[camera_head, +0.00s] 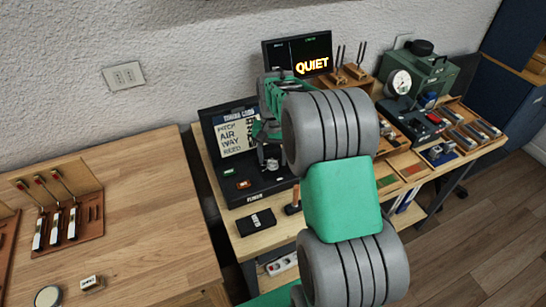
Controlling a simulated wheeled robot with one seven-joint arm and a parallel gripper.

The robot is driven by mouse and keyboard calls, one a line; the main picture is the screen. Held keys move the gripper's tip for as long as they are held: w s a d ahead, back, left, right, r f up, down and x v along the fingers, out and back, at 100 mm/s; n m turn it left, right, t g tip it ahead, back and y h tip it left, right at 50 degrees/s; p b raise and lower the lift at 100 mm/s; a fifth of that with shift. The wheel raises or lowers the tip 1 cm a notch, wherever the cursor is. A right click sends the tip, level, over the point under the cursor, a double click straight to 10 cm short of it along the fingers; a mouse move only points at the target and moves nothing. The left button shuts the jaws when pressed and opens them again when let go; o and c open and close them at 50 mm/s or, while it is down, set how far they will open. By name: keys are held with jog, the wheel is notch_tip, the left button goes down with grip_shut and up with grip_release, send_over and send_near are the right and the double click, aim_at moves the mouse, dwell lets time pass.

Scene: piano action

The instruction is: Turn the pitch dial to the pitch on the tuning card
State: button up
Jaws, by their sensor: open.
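A tuning card (238,134) stands on the back of a black case. Its large words look like PITCH, AIR, WAY and REED, and its right part is hidden by my arm. My gripper (268,164) is open at the end of my arm, over the case's base (255,188), just right of the card. It looks empty. I cannot make out the pitch dial for certain; a round white gauge (400,83) shows on the green machine at the right. A dark screen (298,54) behind my arm reads QUIET in orange.
A small black box (256,222) sits near the front edge. The left wooden table (140,210) is mostly clear.

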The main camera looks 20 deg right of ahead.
jog(key=shift+f, duration=0.5)
grip_shut()
